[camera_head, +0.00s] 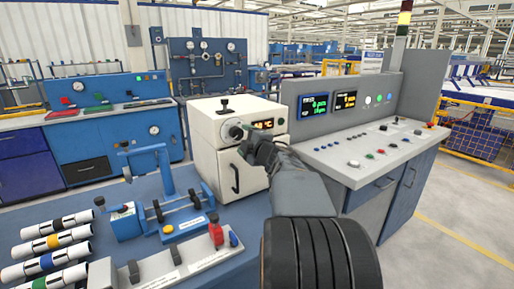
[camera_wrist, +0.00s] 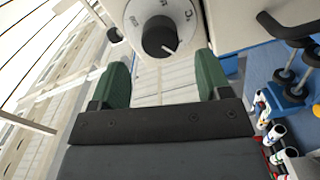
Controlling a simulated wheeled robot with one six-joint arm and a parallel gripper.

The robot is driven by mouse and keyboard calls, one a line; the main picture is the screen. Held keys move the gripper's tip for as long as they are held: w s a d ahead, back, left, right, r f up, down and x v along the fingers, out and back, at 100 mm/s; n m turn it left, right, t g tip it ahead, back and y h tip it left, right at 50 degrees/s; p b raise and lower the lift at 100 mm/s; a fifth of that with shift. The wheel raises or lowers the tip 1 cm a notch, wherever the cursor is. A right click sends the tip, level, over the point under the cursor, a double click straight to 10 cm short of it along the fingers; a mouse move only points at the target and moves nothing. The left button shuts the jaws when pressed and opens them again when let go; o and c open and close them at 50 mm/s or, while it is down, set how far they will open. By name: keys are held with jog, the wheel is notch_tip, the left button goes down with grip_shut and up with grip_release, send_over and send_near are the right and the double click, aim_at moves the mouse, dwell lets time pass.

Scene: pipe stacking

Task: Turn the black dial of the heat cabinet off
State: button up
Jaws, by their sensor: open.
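The white heat cabinet (camera_head: 212,140) stands on the blue bench, with a lit orange display and a dark door handle. Its black dial (camera_wrist: 160,37) sits on a round white scale, and a light pointer mark on the knob points to the lower right in the wrist view. In the head view the dial (camera_head: 235,132) is partly covered by my gripper (camera_head: 246,139). My gripper (camera_wrist: 163,70) is open, with two green fingers. The dial lies just past the fingertips, roughly centred between them, and nothing is held. Contact with the dial cannot be seen.
A grey control console (camera_head: 365,145) with screens and buttons stands right of the cabinet. A blue clamp fixture (camera_head: 175,210) and several white pipes with coloured bands (camera_head: 55,242) lie on the bench at the left. A grey switch box (camera_head: 165,268) is at the front.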

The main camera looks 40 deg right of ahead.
jog(key=s+a, duration=0.1)
jog(key=s, duration=0.6)
jog(key=shift+s, duration=0.2)
jog(key=s+d+f+m+g+h+p, duration=0.2)
jog(key=s+d+f+m+g+h, duration=0.4)
jog(key=m, duration=0.5)
jog(key=s+a+f+m+g+p, duration=0.1)
jog(key=a+f+m+g+p, duration=0.2)
jog(key=a+m+g, duration=0.2)
jog(key=s+a+g+y+p, duration=0.1)
jog(key=a+y+p, duration=0.2)
jog(key=a, duration=0.5)
jog(key=s+a+r+n+g+y+p, duration=0.1)
jog(key=s+a+y+p, duration=0.1)
jog(key=a, duration=0.7)
jog(key=s+a+r+n+g+y+p, duration=0.1)
jog(key=s+a+y+p, duration=0.1)
jog(key=a+p, duration=0.3)
jog(key=a+y, duration=0.1)
jog(key=a, duration=0.3)
jog(key=shift+r+y, duration=0.2)
jog(key=shift+y, duration=0.1)
